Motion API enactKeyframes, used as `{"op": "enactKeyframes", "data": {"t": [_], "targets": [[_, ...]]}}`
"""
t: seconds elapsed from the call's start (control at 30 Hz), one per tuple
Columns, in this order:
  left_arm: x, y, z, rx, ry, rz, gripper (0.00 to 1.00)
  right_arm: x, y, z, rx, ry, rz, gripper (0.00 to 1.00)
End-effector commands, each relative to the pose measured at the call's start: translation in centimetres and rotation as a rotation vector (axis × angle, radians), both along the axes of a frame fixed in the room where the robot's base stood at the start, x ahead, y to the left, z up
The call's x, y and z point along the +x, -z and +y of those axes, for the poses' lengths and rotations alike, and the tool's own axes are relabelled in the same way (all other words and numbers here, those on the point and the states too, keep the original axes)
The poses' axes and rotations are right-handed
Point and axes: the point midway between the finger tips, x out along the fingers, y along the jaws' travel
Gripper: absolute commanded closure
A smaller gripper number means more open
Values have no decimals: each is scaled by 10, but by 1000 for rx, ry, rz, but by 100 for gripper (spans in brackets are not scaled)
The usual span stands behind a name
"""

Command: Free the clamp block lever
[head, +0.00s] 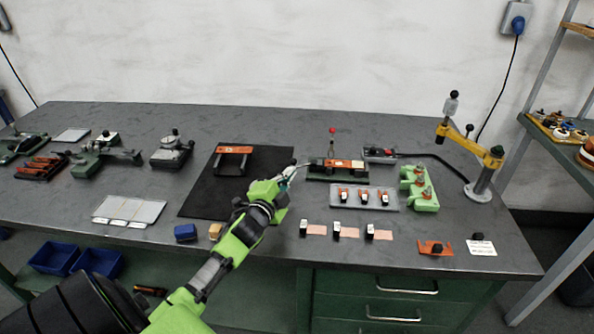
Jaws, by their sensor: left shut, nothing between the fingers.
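A small fixture that looks like the clamp block (318,176) sits on the workbench right of a black mat. It has a dark green base and an orange and beige top. A thin upright lever with a red ball knob (332,130) rises behind it. My left gripper (297,168) is shut and empty, close to the left end of the fixture. I cannot tell whether its fingertips touch the fixture. My right gripper is not in view.
The black mat (205,196) carries an orange-topped bracket (234,150). A grey tray (385,205) with several small parts lies in front of the fixture, and a green holder (425,203) stands to the right. A yellow-armed stand (480,190) is at the far right.

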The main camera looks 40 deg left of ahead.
Motion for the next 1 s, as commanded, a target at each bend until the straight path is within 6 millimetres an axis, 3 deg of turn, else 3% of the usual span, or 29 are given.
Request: {"op": "enactKeyframes", "data": {"t": [0.1,0.27,0.53,1.0], "targets": [[-22,0,0,2,1,1,100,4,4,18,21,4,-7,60],[-42,-3,0,0,1,0,100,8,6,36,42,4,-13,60],[-51,-5,0,-1,1,-1,100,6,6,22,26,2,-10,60],[-51,-5,0,-1,1,-1,100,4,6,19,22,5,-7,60]]}}
